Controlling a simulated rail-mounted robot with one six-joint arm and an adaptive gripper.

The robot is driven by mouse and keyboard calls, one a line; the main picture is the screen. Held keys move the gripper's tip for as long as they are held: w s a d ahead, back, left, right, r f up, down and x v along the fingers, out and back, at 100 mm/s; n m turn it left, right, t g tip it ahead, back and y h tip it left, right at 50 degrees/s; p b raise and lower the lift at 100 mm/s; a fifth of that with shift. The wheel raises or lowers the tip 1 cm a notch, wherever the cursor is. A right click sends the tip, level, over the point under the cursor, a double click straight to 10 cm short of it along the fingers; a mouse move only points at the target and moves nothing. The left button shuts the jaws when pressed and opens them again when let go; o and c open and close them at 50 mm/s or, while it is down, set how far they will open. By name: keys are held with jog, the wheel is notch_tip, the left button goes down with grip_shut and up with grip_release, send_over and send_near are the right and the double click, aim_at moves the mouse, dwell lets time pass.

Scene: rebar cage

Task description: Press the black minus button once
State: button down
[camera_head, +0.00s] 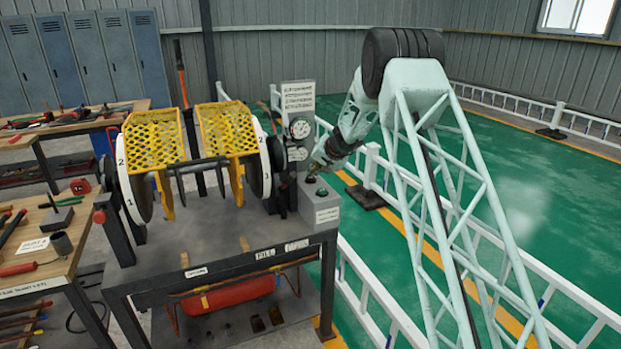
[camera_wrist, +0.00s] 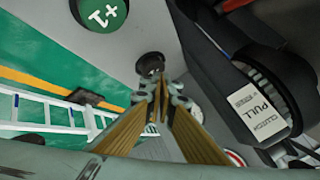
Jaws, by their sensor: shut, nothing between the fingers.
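The black button (camera_wrist: 150,64) is a dark round knob on the grey panel in the wrist view, just beyond my fingertips. My gripper (camera_wrist: 160,82) is shut and empty, its tips close to the black button and partly overlapping it in the view; I cannot tell whether they touch. A green button (camera_wrist: 100,13) marked +1 sits on the same panel, at the top left. In the head view, my gripper (camera_head: 316,168) reaches down from the right over the grey control box (camera_head: 322,213). The green button (camera_head: 322,192) shows there; my gripper crowds the black button's area.
A black housing with a PULL CLUTCH label (camera_wrist: 258,106) is close on the right in the wrist view. A machine with yellow mesh guards (camera_head: 154,143) and a gauge (camera_head: 300,127) stands left of my gripper. White railings (camera_head: 372,172) run behind, beside open green floor.

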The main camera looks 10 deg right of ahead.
aim_at(312, 178)
jog(key=shift+r, duration=0.55)
jog(key=shift+r+p, duration=0.2)
jog(key=shift+p, duration=0.15)
jog(key=shift+r+p, duration=1.25)
jog(key=shift+r, duration=1.1)
